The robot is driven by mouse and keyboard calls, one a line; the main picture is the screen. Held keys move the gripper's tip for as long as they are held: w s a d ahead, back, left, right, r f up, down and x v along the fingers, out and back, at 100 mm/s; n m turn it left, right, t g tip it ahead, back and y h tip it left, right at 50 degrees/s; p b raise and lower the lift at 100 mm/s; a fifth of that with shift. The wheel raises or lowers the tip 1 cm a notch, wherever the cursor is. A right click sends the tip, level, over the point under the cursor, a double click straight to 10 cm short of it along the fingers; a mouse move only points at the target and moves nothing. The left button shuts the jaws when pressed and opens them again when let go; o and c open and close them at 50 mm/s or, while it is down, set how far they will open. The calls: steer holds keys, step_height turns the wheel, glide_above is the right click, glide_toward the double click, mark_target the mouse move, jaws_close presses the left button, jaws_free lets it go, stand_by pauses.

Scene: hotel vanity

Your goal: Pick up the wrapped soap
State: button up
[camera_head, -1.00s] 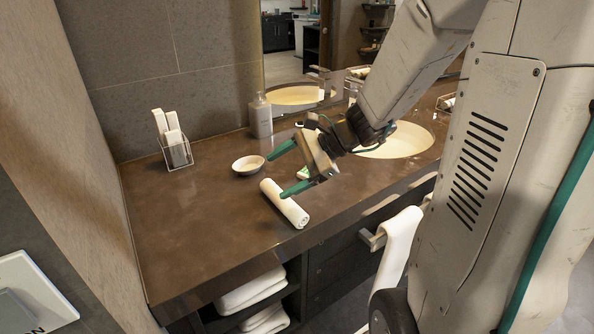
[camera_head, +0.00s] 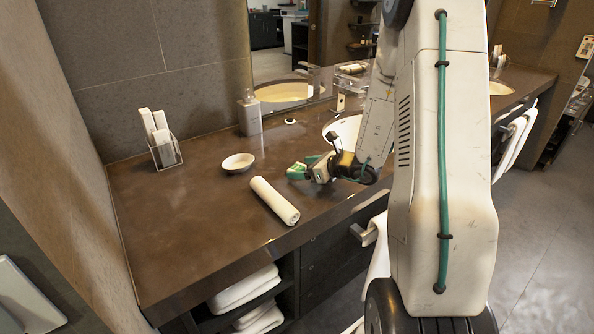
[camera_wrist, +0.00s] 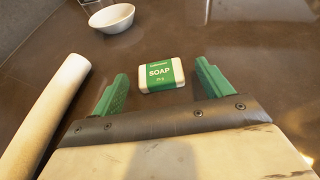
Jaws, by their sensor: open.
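The wrapped soap (camera_wrist: 161,75) is a small white bar with a green band reading "SOAP". It lies flat on the brown counter in the wrist view. My gripper (camera_wrist: 161,72) is open, its two green fingers apart, with the soap between and slightly beyond their tips. A gap shows on each side of the soap. In the head view my gripper (camera_head: 304,168) is low over the counter in front of the basin, and the soap is hard to tell apart from the green fingers there.
A rolled white towel (camera_head: 274,201) lies left of my gripper; it also shows in the wrist view (camera_wrist: 42,120). A small white bowl (camera_head: 238,163) stands behind. A dispenser bottle (camera_head: 250,116) and a rack (camera_head: 165,154) stand near the wall. The left counter is clear.

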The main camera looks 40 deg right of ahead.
steer(key=shift+x, duration=0.8)
steer(key=c, duration=1.1)
steer(key=shift+o, duration=0.2)
steer(key=shift+r, duration=0.15)
